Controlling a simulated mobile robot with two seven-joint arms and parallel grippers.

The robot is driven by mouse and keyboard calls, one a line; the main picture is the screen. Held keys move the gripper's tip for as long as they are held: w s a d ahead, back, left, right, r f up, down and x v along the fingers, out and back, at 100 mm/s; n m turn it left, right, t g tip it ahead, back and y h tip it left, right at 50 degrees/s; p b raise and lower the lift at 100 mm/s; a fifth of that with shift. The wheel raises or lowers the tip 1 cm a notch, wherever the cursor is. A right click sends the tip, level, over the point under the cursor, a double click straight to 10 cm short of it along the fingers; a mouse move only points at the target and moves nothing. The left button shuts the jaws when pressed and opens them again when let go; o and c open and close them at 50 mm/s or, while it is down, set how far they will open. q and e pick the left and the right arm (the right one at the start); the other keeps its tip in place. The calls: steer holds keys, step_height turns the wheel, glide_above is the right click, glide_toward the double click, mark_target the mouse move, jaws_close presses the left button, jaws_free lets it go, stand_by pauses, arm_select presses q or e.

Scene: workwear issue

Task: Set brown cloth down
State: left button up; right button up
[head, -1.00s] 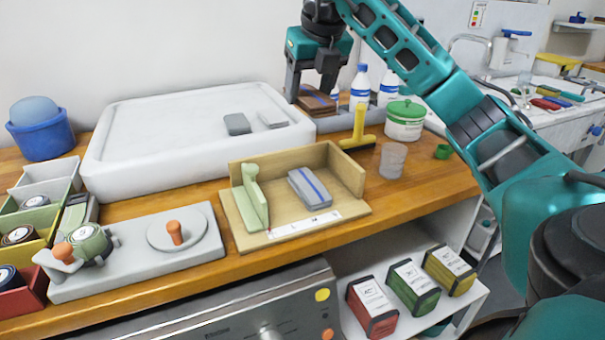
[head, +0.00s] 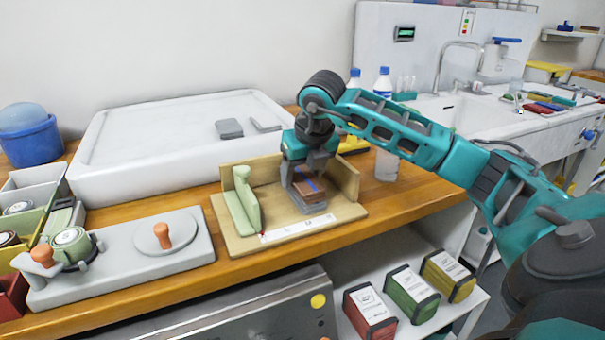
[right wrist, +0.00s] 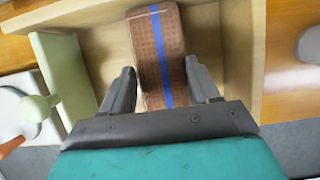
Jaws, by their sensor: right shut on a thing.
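The brown cloth (head: 310,187) is a small folded block with a blue stripe. My right gripper (head: 303,178) is shut on it, and in the right wrist view the brown cloth (right wrist: 158,55) shows between the two fingers (right wrist: 165,90). It is over a grey folded cloth (head: 312,206) inside the wooden folding jig (head: 232,229). I cannot tell whether the brown cloth touches the grey one. The jig has a pale green upright piece (head: 245,200) at its left and a white label strip along its front. My left gripper is not in view.
A large white tray (head: 150,170) with two grey folded cloths (head: 229,128) stands behind. A grey fixture with orange knobs (head: 125,262) is at the left. A clear cup (head: 387,165) stands right of the jig. Boxes (head: 370,310) sit on the lower shelf.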

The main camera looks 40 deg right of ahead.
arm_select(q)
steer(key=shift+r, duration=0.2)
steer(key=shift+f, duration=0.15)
arm_select(e)
steer(key=o, duration=1)
steer(key=shift+o, duration=0.2)
arm_select(q)
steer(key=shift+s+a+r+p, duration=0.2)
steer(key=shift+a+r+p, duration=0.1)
steer(key=shift+p, duration=0.4)
arm_select(e)
steer(key=v, duration=1.2)
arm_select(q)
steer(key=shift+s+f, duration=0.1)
